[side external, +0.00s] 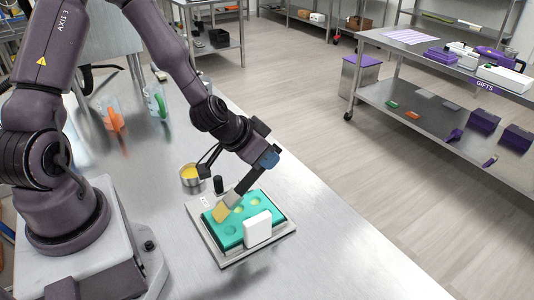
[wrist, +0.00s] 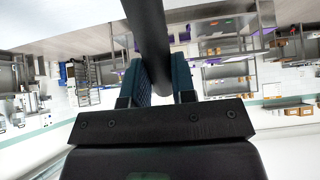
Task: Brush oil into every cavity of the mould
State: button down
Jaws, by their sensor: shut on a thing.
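My gripper (side external: 262,165) is shut on the dark handle of a brush and holds it tilted over the mould. In the wrist view the handle (wrist: 150,35) runs up between the two fingers of my gripper (wrist: 163,82). The pale yellow bristles (side external: 222,212) are at the left part of the teal mould (side external: 220,240), seemingly touching its top; exact contact is unclear. Pale yellow shows in cavities near the back; a front-left cavity (side external: 231,231) looks plain teal. The brush and a white block hide other cavities. A metal cup of yellow oil (side external: 190,174) stands behind the mould.
The mould lies on a light plate (side external: 229,262). The upright white block (side external: 257,229) stands at its front right side. A black knob (side external: 218,184) rises by the plate's back edge. Jugs with green (side external: 155,100) and orange (side external: 115,120) stand farther back.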

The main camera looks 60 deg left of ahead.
jog(key=shift+s+f, duration=0.3)
jog(key=shift+s, duration=0.25)
jog(key=shift+r, duration=0.1)
jog(key=shift+w+r, duration=0.15)
jog(key=shift+r, duration=3.4)
jog(key=c, duration=1.7)
grip_release()
grip_shut()
